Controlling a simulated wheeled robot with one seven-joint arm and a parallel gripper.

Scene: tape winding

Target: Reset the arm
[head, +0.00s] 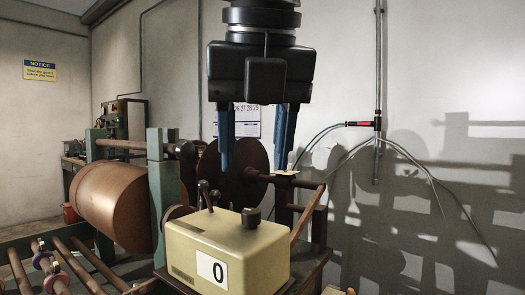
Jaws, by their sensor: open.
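My gripper (256,140) hangs from the top of the head view, pointing down. Its two blue fingers are spread apart with nothing between them. It is above and in front of a brown disc (207,165), part of which shows behind the left finger. Below it stands a cream control box (232,248) with a white label reading 0, a dark knob on top and small levers at its left end. The fingertips are apart from the box in the picture.
A winding machine with a large brown roll (112,203) and green posts (160,190) stands at left. Rods (80,265) with rings lie at lower left. A wooden bar (308,208) is right of the box. Cables (410,160) hang on the right wall.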

